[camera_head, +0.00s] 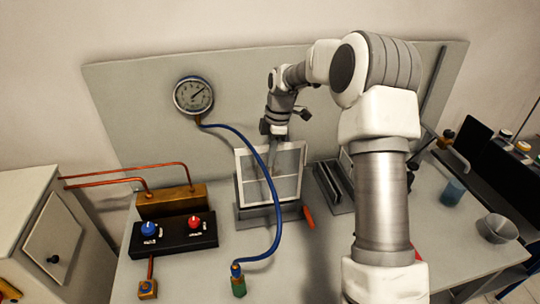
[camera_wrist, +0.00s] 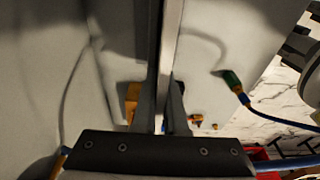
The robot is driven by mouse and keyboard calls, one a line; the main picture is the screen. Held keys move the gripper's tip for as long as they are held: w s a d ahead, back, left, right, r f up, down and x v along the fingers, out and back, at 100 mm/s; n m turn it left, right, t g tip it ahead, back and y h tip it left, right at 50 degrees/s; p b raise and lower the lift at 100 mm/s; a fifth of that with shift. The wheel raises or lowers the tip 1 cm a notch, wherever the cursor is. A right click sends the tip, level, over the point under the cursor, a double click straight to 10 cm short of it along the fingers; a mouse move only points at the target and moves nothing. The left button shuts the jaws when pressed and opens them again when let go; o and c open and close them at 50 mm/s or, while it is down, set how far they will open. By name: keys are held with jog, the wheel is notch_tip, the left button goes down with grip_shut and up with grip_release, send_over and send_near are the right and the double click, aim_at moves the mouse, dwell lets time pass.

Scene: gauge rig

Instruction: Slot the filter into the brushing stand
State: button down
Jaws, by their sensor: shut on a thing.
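The filter (camera_head: 287,160) is a pale, upright framed panel in the head view. Its lower edge is at a grey stand base (camera_head: 246,223), and I cannot tell whether it is seated there. My gripper (camera_head: 272,143) is at the filter's upper part, shut on it. In the wrist view the filter (camera_wrist: 171,45) shows as a thin, pale edge between the fingers (camera_wrist: 162,100). A second dark grey slotted stand (camera_head: 328,186) is just to the right, partly hidden by my arm. I cannot tell which of the two is the brushing stand.
A blue hose (camera_head: 270,180) runs from the gauge (camera_head: 193,95) past the filter's front to a green-ended fitting (camera_head: 238,287). An orange handle (camera_head: 308,217) lies beside the base. A black box with knobs (camera_head: 174,236) is left. A cup (camera_head: 453,192) and bowl (camera_head: 497,229) are right.

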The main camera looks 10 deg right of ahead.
jog(key=shift+f+b, duration=0.65)
jog(key=shift+f, duration=0.5)
jog(key=c, duration=0.9)
grip_release()
jog(key=d+r, duration=0.1)
jog(key=r, duration=1)
jog(key=d+r, duration=0.1)
jog(key=r, duration=0.5)
jog(key=shift+d+r, duration=0.2)
jog(key=shift+d, duration=0.15)
